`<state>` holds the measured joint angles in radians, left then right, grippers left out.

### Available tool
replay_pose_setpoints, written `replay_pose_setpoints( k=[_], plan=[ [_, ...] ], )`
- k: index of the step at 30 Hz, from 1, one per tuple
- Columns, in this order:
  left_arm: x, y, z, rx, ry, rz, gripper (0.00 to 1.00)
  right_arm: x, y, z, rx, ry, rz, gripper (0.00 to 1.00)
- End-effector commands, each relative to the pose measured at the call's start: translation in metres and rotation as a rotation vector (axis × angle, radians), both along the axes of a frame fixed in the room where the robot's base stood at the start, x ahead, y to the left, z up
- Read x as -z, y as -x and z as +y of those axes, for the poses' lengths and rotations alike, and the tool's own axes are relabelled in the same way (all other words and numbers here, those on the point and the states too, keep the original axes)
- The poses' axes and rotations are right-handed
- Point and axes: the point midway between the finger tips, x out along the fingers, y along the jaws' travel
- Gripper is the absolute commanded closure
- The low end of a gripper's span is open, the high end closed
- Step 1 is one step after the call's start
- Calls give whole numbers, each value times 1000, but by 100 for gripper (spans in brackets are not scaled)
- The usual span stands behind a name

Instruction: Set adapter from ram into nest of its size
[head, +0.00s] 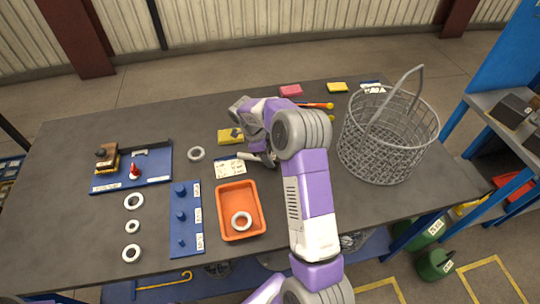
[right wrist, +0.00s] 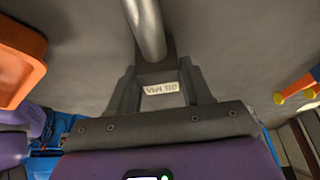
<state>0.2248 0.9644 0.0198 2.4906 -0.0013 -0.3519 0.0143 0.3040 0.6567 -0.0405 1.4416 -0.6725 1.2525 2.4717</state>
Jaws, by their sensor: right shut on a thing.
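My right gripper (head: 254,158) is low over the table, right of a white card with print (head: 229,169). I cannot tell whether the bar is the adapter. A blue board (head: 188,225) carries three blue round pegs of differing size, with white labels. Another blue board (head: 120,184) carries a wooden block (head: 105,158), a red and white piece (head: 134,171) and a dark bar. I cannot make out the ram. My left gripper is out of view.
Several pale rings lie loose, one at the left (head: 134,201). A yellow block (head: 230,137) is behind my gripper. A wire basket (head: 390,140) stands at the right. The back left of the table is clear.

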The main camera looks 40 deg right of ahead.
Motion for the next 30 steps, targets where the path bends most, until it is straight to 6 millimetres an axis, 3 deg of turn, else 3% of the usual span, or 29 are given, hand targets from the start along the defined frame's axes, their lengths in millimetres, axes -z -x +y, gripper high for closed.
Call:
replay_pose_setpoints(
  k=[1, 2, 6, 18, 30],
  plan=[
    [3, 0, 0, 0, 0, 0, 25, 1, -1, 0, 0, 2, -3, 100],
    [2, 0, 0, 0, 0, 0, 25, 2, 0, 0, 0, 0, 0, 48],
    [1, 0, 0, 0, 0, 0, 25, 1, 0, 0, 0, 0, 0, 27],
    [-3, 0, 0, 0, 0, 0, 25, -5, -1, 1, 0, 0, -1, 26],
    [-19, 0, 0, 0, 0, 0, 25, -80, -26, 20, -2, 2, -4, 26]
  ],
)
